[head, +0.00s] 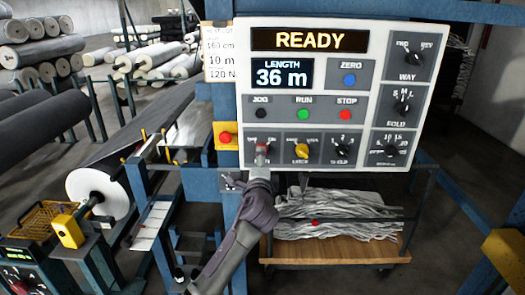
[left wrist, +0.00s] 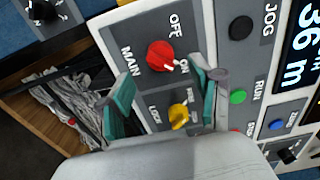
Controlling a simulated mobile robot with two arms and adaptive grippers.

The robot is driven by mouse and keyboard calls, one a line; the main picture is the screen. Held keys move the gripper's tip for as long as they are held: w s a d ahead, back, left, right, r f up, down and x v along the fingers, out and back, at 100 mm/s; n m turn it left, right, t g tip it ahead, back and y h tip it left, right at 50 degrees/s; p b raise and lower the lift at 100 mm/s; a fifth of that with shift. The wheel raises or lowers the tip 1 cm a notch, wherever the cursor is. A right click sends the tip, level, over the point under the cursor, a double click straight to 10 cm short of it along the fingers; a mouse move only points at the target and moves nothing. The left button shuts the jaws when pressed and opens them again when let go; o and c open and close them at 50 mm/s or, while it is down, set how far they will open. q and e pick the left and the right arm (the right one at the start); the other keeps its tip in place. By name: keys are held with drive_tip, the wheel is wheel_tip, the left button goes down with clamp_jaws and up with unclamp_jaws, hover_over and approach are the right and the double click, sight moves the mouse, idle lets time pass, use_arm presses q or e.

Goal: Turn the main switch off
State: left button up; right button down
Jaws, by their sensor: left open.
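The main switch is a red round knob (left wrist: 160,56) on a grey plate marked MAIN, OFF and ON; its white mark points towards ON. In the head view the red knob (head: 262,148) shows small at the panel's lower left, just above my left gripper (head: 261,174). In the left wrist view my left gripper (left wrist: 162,82) is open, with one teal-padded finger to each side and the red knob beyond the gap. Nothing is between the pads; I cannot tell whether they touch the panel. My right gripper is not in view.
The white control panel (head: 370,72) reads READY and 36 m. A yellow knob (left wrist: 179,116) sits close beside the main switch. A red button on a yellow box (head: 226,137) is just left of the panel. A cart with grey cloth (head: 340,212) stands below.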

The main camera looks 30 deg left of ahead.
use_arm(q)
drive_tip(key=x, duration=0.5)
drive_tip(key=shift+w+p, duration=0.15)
drive_tip(key=shift+p, duration=0.2)
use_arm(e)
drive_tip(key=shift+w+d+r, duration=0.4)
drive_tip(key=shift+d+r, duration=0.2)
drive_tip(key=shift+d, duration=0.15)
use_arm(q)
drive_tip(key=c, duration=1.2)
drive_tip(key=shift+o, duration=0.2)
drive_tip(key=shift+f, duration=0.1)
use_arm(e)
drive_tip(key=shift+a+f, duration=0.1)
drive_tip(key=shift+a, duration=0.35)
